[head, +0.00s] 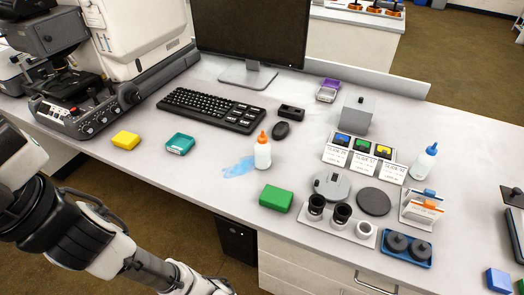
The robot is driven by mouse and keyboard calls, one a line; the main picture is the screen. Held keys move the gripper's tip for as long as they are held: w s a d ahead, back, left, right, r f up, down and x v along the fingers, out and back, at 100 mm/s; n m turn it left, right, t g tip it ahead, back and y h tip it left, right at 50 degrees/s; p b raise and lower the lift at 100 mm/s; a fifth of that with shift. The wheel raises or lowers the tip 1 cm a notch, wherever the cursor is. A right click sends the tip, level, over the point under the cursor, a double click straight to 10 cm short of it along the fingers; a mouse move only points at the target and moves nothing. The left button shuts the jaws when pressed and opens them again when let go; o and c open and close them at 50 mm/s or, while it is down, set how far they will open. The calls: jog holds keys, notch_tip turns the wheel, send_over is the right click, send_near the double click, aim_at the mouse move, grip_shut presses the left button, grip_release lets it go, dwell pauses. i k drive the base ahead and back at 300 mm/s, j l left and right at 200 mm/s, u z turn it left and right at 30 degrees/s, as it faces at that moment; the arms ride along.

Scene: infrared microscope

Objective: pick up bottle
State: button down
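A white bottle (263,154) with an orange tip stands upright near the middle of the table (225,185), beside a light blue patch. A second white bottle (423,164) with a blue cap stands upright farther right. My arm (90,235) comes in from the left and runs down to the bottom edge, in front of the table. Its end is cut off by the frame, so my gripper's fingers are not seen. Neither bottle is touched by my arm.
A green box (276,198) lies in front of the orange-tipped bottle. A keyboard (212,109) and mouse (281,130) are behind it. A yellow box (126,140) and teal tray (180,144) lie left. Eyepieces (341,214) and slide holders crowd the right. The microscope stands far left.

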aim_at(263, 147)
jog(key=i+j+z, duration=0.25)
jog(key=z, duration=0.15)
jog(key=i+j+z, duration=0.5)
jog(key=j+z, duration=0.25)
